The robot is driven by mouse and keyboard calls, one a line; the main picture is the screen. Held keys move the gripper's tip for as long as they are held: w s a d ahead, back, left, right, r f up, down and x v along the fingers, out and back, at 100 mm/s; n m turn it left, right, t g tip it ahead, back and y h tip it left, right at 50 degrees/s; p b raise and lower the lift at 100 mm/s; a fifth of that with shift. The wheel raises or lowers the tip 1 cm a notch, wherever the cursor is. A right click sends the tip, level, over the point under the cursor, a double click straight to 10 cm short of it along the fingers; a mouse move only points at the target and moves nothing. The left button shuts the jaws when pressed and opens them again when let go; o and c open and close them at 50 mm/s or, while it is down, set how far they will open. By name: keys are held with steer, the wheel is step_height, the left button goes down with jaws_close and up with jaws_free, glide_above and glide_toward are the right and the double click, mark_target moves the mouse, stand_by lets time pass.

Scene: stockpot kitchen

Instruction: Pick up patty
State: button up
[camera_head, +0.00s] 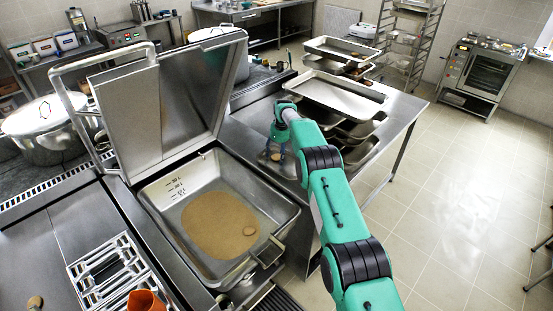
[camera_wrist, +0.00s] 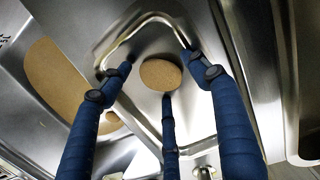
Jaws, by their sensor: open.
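A round brown patty (camera_wrist: 160,74) lies in a small shallow metal tray (camera_wrist: 128,48). In the head view the patty (camera_head: 277,157) shows as a small tan spot under my gripper (camera_head: 277,147), on the steel counter right of the square pan. In the wrist view my gripper (camera_wrist: 158,76) has its three blue fingers spread open around the patty. The fingertips stand apart from it as far as I can see, with nothing held. The height of the fingertips above the tray is hard to judge.
The tilting pan (camera_head: 160,205) has its lid (camera_head: 165,100) raised; brown liquid and a round brown piece (camera_head: 249,231) are inside. Stacked metal trays (camera_head: 335,95) stand close behind and right of my arm. A wire rack (camera_head: 105,270) lies at front left.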

mark_target(276, 156)
steer(key=c, duration=1.2)
steer(key=shift+r, duration=1.9)
steer(key=shift+s+d+r, duration=0.2)
steer(key=shift+s+d, duration=0.25)
steer(key=shift+s, duration=2.15)
steer(key=shift+s+d+r, duration=0.2)
steer(key=shift+s+d, duration=0.3)
steer(key=shift+s, duration=2.15)
steer(key=shift+s+d+r, duration=0.2)
steer(key=shift+s+d, duration=0.25)
steer(key=shift+s, duration=2.15)
steer(key=shift+a, duration=0.1)
